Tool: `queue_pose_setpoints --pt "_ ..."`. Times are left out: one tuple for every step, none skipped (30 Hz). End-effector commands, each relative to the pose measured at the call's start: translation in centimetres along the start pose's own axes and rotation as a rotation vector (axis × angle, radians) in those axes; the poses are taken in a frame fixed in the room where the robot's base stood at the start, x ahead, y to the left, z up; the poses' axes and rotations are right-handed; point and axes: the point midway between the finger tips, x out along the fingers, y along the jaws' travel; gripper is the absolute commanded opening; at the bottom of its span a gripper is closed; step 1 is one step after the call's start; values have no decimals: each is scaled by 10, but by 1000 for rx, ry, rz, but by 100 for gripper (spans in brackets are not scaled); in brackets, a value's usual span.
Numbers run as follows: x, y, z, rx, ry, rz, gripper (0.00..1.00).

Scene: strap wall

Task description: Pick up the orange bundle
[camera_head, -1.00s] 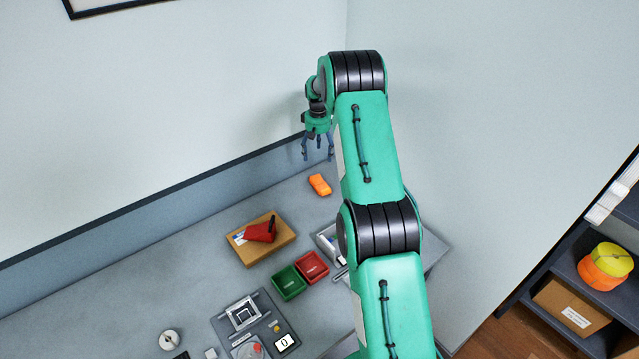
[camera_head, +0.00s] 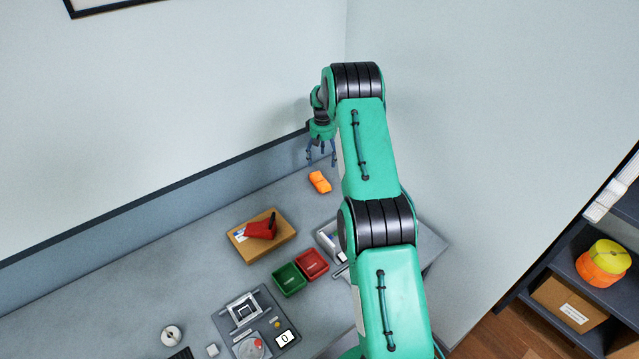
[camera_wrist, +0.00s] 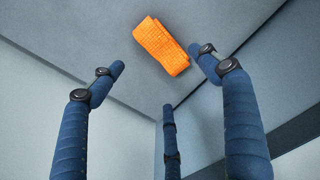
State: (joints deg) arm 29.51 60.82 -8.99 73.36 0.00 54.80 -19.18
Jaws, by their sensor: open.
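The orange bundle (camera_head: 320,181) lies on the grey table near its back right, close to the wall panel. In the wrist view it is a folded, ribbed orange strap (camera_wrist: 161,46) beyond the fingertips, roughly between them. My gripper (camera_head: 321,160) hangs fingers-down just above and behind the bundle in the head view. Its blue fingers (camera_wrist: 160,83) are spread open and empty, with a visible gap to the bundle. The wrist view shows three fingers.
A cardboard box (camera_head: 262,241) with a red item on it, a green bin (camera_head: 289,281) and a red bin (camera_head: 312,264) stand nearer on the table (camera_head: 130,270). A grey tray (camera_head: 329,238) is partly behind my arm. The table around the bundle is clear.

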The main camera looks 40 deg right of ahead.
Motion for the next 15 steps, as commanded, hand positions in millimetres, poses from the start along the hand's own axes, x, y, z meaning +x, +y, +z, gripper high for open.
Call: queue_pose_setpoints --pt "10 0 1 0 -3 -1 76" --pt "14 0 1 0 -3 -1 76" --pt "20 0 0 0 -2 -1 76" --pt "25 0 0 0 -2 -1 76" --pt "30 0 1 0 -2 -1 76" --pt "35 0 0 0 -2 -1 76" --pt "38 0 0 0 -1 0 76" --pt "42 0 0 0 -1 0 76" --pt "47 0 0 0 -1 0 76" --pt "50 0 0 0 -1 0 76" --pt "52 0 0 0 -1 0 76" --pt "55 0 0 0 -1 0 76" --pt "57 0 0 0 0 0 76" --pt "58 0 0 0 0 0 76" --pt "59 0 0 0 0 0 76"
